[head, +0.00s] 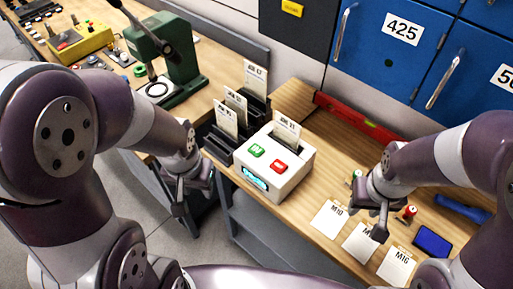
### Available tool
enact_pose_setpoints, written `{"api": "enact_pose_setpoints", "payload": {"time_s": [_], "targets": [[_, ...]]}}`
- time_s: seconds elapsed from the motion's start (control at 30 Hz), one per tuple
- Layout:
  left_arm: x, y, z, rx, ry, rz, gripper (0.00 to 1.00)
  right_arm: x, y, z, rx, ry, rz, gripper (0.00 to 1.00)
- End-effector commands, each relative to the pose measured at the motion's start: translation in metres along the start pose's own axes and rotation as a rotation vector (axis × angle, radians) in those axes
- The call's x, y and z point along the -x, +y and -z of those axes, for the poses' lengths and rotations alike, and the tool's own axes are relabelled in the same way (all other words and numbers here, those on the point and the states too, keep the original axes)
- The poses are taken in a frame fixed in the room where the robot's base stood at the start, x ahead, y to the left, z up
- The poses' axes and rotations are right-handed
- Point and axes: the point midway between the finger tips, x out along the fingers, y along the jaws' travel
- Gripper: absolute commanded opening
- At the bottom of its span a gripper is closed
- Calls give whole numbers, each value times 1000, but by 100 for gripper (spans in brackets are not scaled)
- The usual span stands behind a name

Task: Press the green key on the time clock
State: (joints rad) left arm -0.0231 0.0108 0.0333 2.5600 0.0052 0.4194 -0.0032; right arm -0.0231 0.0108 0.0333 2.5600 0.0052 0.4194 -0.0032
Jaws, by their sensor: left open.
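The time clock (296,182) is a white box on the wooden bench in the middle of the head view, with a card standing in its top slot. Its green key (256,150) is on the top at the left, beside a red key (278,167). A lit display is on its front. My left gripper (191,200) is open and empty, left of the clock and apart from it, in front of the bench edge. My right gripper (369,218) is to the right of the clock, above the paper cards; its jaw opening is not clear.
A black card rack (219,147) with several upright cards stands just left of the clock. A green press (180,62) stands further back. A red level (358,118) lies behind. Paper cards (329,219), a red-topped item (406,213) and a blue device (432,242) lie at right.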

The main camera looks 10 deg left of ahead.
Motion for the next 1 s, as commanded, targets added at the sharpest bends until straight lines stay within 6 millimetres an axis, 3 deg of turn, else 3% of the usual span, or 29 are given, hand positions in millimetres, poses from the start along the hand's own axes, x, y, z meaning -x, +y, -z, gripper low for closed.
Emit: {"api": "enact_pose_setpoints", "payload": {"time_s": [0.03,0.1,0.17,1.0], "targets": [[0,0,0,0,0,0,39,0,0,0,0,0,0,39],[0,0,0,0,0,0,16,0,0,0,0,0,0,39],[0,0,0,0,0,0,0,0,0,0,0,0,0,39],[0,0,0,0,0,0,0,0,0,0,0,0,0,39]]}}
